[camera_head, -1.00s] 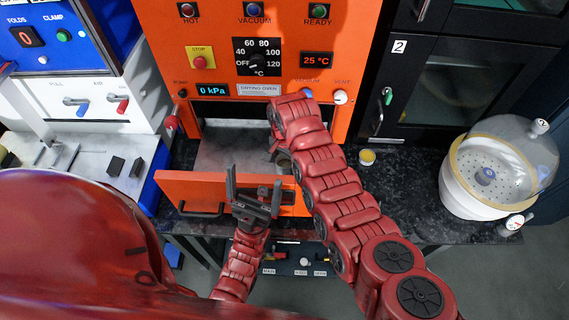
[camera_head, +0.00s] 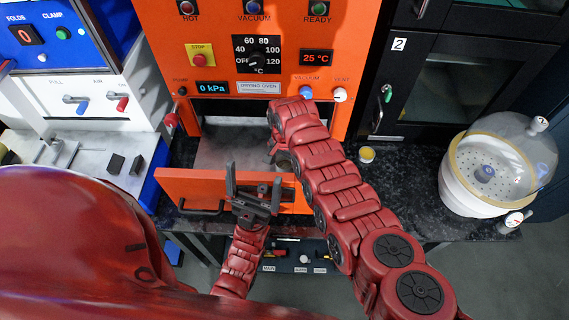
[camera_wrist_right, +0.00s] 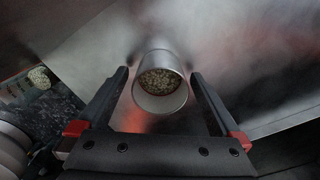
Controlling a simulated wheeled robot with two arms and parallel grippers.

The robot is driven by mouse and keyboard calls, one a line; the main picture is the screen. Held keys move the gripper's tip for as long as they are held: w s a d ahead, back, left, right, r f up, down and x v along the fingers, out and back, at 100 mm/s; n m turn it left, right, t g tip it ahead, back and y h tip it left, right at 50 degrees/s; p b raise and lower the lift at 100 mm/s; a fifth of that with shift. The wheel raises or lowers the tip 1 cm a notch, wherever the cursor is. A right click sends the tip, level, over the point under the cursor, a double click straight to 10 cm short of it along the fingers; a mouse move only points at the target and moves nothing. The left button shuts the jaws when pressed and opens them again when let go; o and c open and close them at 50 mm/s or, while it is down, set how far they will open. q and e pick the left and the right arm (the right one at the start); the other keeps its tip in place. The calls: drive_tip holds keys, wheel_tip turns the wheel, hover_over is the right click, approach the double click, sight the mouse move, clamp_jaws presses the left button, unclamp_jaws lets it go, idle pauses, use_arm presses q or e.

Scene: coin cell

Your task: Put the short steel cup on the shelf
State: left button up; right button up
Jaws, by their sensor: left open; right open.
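A steel cup (camera_wrist_right: 160,85) with grainy beige contents shows in the right wrist view, on a bare metal surface. My right gripper (camera_wrist_right: 160,76) is open, with one finger on each side of the cup and a gap to each. In the head view only part of the cup (camera_head: 284,161) shows beside my right arm, which hides most of that gripper. The orange drying oven (camera_head: 270,60) stands open, with a steel surface (camera_head: 225,150) at its opening; I cannot tell whether this is the shelf. My left gripper (camera_head: 253,182) is open and empty at the orange door (camera_head: 185,182).
A small pot with yellowish contents (camera_head: 367,155) stands on the dark counter (camera_head: 400,180) right of the oven. A white desiccator with a clear dome (camera_head: 490,175) is farther right. A white and blue press (camera_head: 110,110) stands left. The counter between pot and desiccator is clear.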

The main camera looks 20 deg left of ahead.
sight(285, 161)
drive_tip(key=shift+r, duration=0.2)
wheel_tip(285, 161, up, 8)
drive_tip(key=b, duration=0.3)
drive_tip(key=shift+w+f, duration=0.1)
drive_tip(key=shift+f, duration=0.05)
wheel_tip(285, 161, up, 3)
drive_tip(key=shift+f+p, duration=0.2)
drive_tip(key=shift+p, duration=0.3)
drive_tip(key=shift+r+p, duration=0.5)
drive_tip(key=shift+r, duration=0.3)
